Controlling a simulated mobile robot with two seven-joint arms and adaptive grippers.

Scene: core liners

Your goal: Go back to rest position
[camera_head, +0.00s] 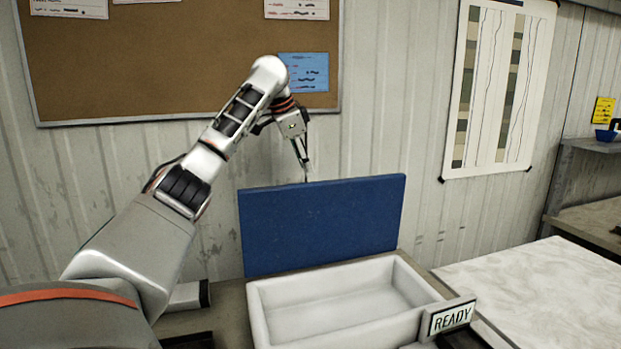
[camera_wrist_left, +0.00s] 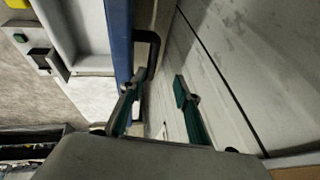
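My left arm reaches up from the lower left in the head view. Its gripper (camera_head: 304,168) points down at the top edge of an upright blue panel (camera_head: 320,228), on the wall side. In the left wrist view the gripper's two teal-padded fingers (camera_wrist_left: 156,100) are apart with nothing visibly held. One finger is close to the blue panel (camera_wrist_left: 119,40); whether it touches cannot be told. A dark bent bracket (camera_wrist_left: 151,52) shows behind the panel, close to the fingers. My right gripper is not in view.
A white empty tray (camera_head: 256,318) stands in front of the panel, with a READY sign (camera_head: 451,317) at its right corner. The wall with a corkboard (camera_head: 150,60) is close behind my gripper. A pale slab (camera_head: 540,290) lies at right. Air above the tray is clear.

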